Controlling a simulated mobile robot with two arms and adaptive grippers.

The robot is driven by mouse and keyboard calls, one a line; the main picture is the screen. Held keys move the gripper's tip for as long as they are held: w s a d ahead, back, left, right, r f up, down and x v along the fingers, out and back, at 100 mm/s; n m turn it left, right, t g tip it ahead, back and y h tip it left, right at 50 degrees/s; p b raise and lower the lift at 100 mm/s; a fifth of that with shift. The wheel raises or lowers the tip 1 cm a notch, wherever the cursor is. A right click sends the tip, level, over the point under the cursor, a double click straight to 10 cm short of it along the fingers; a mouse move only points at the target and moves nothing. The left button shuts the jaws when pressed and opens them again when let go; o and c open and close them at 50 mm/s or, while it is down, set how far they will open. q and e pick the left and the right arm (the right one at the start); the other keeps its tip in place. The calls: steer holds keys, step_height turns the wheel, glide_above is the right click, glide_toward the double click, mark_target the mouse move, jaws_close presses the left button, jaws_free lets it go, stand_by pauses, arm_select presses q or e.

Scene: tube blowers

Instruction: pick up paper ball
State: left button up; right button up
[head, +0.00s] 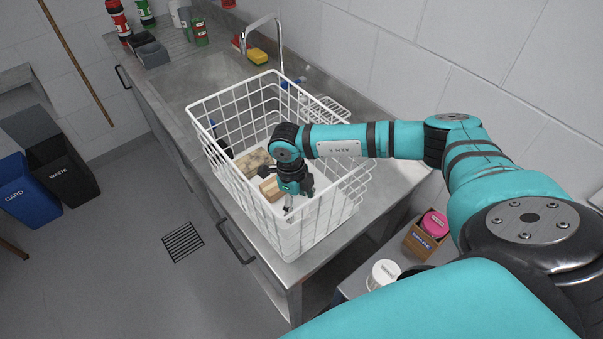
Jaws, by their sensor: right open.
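The white wire basket (237,195) stands on the steel counter, near its front end. My right arm reaches over the basket's side and my right gripper (291,208) points down inside it, with open fingers. I cannot clearly make out a paper ball; something pale lies around the fingertips, but it is too small to tell. A tan block (270,189) lies just left of the gripper, and a beige patterned item (253,160) lies farther back in the basket. A dark item (221,143) lies at the basket's left side. My left gripper is not in view.
The basket's wire walls surround my right gripper. A tap (262,27), a yellow sponge (258,56) and bottles (199,31) are farther back on the counter (182,90). A blue CARD bin (25,192) and a black WASTE bin (63,170) stand left on open floor.

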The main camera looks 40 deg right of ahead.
steer(key=f, duration=0.1)
steer(key=f+p, duration=0.1)
steer(key=f, duration=0.1)
steer(key=shift+s+d+f+p, duration=0.2)
steer(key=shift+s+d+p, duration=0.1)
steer(key=shift+s+d, duration=0.05)
steer(key=shift+f, duration=0.3)
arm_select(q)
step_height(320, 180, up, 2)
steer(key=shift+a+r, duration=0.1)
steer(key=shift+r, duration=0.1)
arm_select(e)
steer(key=c, duration=0.9)
